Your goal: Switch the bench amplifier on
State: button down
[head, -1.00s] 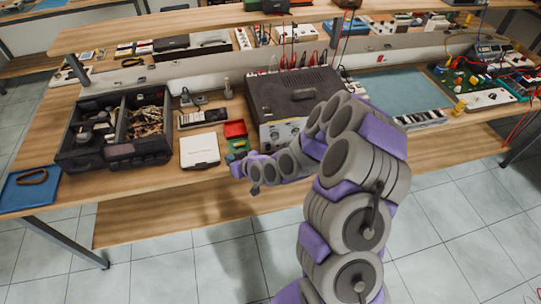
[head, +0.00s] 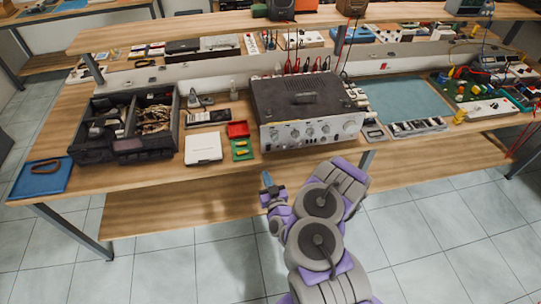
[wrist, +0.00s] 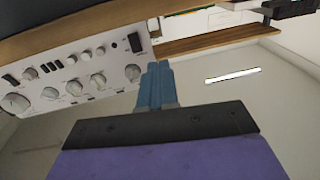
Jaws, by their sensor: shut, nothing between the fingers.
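The bench amplifier (head: 305,105) is a dark box with a silver front panel. It stands at the front edge of the bench, in the middle of the head view. In the wrist view its front panel (wrist: 75,75) is at the upper left, tilted, with several knobs, small buttons and a dark rectangular switch (wrist: 134,42) at one end. Another dark switch (wrist: 11,80) is at the other end. I cannot read the switch positions. My gripper (head: 267,181) is in front of and below the bench edge, left of the amplifier. Its blue fingers (wrist: 157,84) are shut and empty, apart from the panel.
The floor in front is clear.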

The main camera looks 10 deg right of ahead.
aim_at(269, 147)
jog(key=s+d, duration=0.1)
jog(key=s+d+h, duration=0.1)
jog(key=s+d+t+h, duration=0.1)
jog(key=shift+s+d+f+m, duration=0.2)
jog(key=shift+f+m, duration=0.1)
jog(key=shift+m, duration=0.1)
jog(key=shift+w, duration=0.15)
jog(key=w+b, duration=0.1)
jog(key=w, duration=0.3)
jog(key=w+r+b, duration=0.1)
jog(key=w+b, duration=0.1)
jog(key=w, duration=0.3)
jog(key=w+b, duration=0.1)
jog(key=w, duration=0.3)
jog(key=shift+w+a+r+b, duration=0.1)
jog(key=shift+w+r+b, duration=0.15)
jog(key=shift+b, duration=0.1)
jog(key=shift+w+r, duration=0.1)
jog(key=shift+w, duration=0.05)
jog(key=shift+r, duration=0.1)
